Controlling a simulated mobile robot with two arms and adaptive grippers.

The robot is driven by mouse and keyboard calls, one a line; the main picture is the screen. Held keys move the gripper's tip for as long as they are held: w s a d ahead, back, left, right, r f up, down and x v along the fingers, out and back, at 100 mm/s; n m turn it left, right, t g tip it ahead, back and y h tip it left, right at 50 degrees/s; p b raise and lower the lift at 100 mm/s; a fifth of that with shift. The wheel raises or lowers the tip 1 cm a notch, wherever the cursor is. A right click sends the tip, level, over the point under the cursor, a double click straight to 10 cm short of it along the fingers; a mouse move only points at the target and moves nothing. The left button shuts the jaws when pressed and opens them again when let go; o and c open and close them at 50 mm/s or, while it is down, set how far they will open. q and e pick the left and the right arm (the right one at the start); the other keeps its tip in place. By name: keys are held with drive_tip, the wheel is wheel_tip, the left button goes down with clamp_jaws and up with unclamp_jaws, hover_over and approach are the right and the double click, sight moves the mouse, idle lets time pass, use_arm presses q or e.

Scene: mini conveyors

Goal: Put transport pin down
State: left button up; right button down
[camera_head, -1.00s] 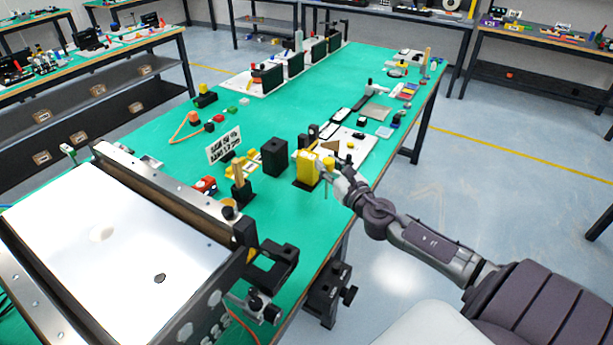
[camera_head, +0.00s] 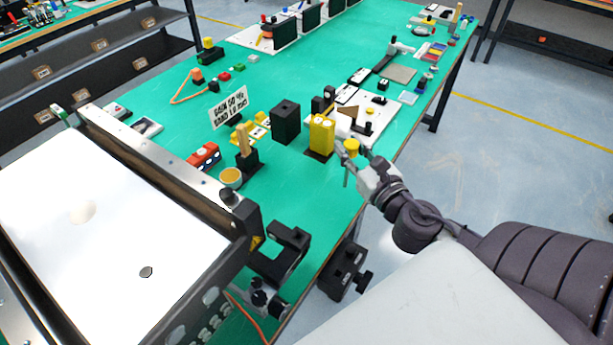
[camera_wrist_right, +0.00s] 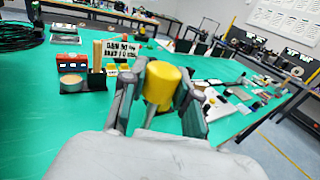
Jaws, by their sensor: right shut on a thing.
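The pin is held up near the table's right edge, just right of a yellow block (camera_head: 321,133) on a black base. Most of its shaft is hidden or too small to make out. My left gripper is not in view.
A black block (camera_head: 285,122) and a white board with small parts (camera_head: 378,124) stand close by. A white-topped conveyor (camera_head: 110,225) with black brackets lies at the left. Green table surface (camera_head: 310,195) is clear in front of the yellow block.

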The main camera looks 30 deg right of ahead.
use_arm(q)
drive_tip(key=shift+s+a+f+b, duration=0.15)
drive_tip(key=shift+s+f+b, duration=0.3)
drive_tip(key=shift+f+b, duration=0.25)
use_arm(e)
drive_tip(key=w+a+f, duration=0.4)
drive_tip(key=w+f, duration=0.5)
drive_tip(key=f, duration=0.1)
drive_tip(key=shift+w+a+f, duration=0.15)
drive_tip(key=shift+a, duration=0.25)
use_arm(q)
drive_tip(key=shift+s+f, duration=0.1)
use_arm(e)
drive_tip(key=shift+f, duration=0.1)
drive_tip(key=c, duration=0.9)
unclamp_jaws()
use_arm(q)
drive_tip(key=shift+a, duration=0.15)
use_arm(e)
drive_tip(key=shift+o, duration=0.2)
